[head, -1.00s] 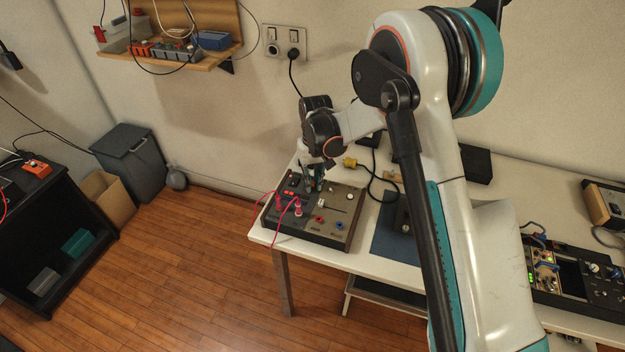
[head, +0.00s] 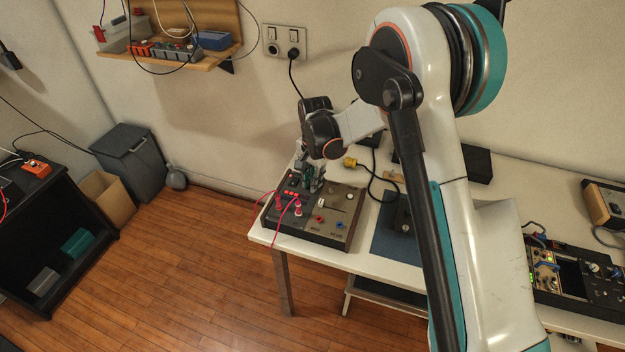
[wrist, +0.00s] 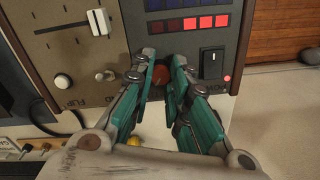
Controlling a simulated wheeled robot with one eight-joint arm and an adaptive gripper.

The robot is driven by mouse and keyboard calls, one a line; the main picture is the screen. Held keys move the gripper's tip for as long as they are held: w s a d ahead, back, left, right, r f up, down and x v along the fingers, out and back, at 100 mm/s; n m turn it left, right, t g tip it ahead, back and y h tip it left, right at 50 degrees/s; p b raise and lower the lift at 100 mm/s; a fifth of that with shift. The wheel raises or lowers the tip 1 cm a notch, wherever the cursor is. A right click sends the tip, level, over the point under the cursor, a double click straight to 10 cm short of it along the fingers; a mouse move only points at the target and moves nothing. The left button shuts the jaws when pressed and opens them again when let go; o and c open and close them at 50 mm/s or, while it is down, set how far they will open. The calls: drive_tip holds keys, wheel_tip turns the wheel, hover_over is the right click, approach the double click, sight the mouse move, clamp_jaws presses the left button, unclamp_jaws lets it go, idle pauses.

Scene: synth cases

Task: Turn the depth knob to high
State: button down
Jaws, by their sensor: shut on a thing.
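The depth knob (wrist: 161,77) is a small reddish-brown round knob on the dark panel of the device. In the wrist view it sits between the two teal fingers of my gripper (wrist: 165,78), which is shut on it. The fingers hide part of the knob and any mark around it, so I cannot tell its setting. In the head view my gripper (head: 311,182) is over the back part of the device (head: 338,221), and the knob is hidden there.
A black rocker switch (wrist: 212,62) and a glowing red light (wrist: 227,78) are right of the knob. A white slider (wrist: 98,22) is to its left. Pink cables (head: 284,215) are plugged into the device. A yellow plug (head: 350,162) lies behind it on the table.

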drive_tip(key=m, duration=0.5)
drive_tip(key=shift+m, duration=0.3)
drive_tip(key=m, duration=0.9)
drive_tip(key=shift+m+h, duration=0.3)
drive_tip(key=shift+m, duration=2.6)
drive_tip(key=c, duration=1.5)
unclamp_jaws()
